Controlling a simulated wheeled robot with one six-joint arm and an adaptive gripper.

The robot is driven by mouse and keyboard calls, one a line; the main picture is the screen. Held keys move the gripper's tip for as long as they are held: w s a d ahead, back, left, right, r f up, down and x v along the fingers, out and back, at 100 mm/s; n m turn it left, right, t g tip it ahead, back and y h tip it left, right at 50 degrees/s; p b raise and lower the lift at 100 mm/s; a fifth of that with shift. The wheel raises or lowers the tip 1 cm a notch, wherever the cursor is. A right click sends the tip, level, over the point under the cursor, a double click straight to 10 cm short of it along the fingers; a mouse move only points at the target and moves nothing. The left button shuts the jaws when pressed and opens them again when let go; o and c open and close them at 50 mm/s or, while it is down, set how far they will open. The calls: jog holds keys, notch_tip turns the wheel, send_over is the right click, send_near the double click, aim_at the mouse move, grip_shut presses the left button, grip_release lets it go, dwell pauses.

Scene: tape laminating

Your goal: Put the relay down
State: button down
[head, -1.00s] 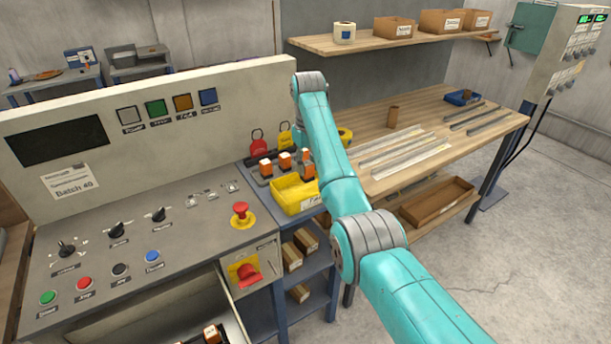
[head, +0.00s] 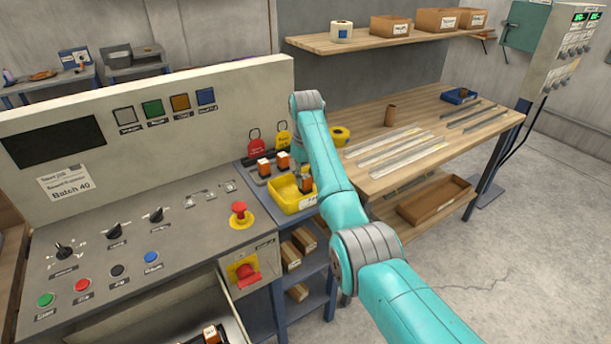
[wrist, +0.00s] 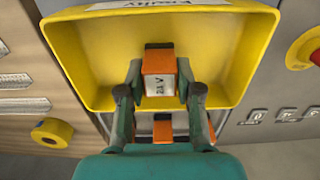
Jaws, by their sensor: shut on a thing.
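My gripper (wrist: 160,92) is shut on an orange relay (wrist: 159,62) with a pale label reading 24V. It holds the relay at the yellow bin (wrist: 85,60), with the relay inside the bin's outline. I cannot tell whether the relay touches the bin floor. In the head view the relay (head: 306,184) shows at the right part of the yellow bin (head: 286,197), beside my arm. My gripper's fingers are hidden behind the arm there.
Two other orange relays (head: 264,167) (head: 283,160) stand behind the bin. The control console (head: 130,235) with a red emergency button (head: 239,210) is to the left. A wooden bench (head: 400,120) with metal strips is to the right. A yellow tape roll (head: 340,135) lies on it.

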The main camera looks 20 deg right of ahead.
aim_at(306, 176)
jog(key=shift+f, duration=0.15)
jog(key=c, duration=0.8)
grip_release()
jog(key=shift+o, duration=0.2)
notch_tip(306, 176, up, 13)
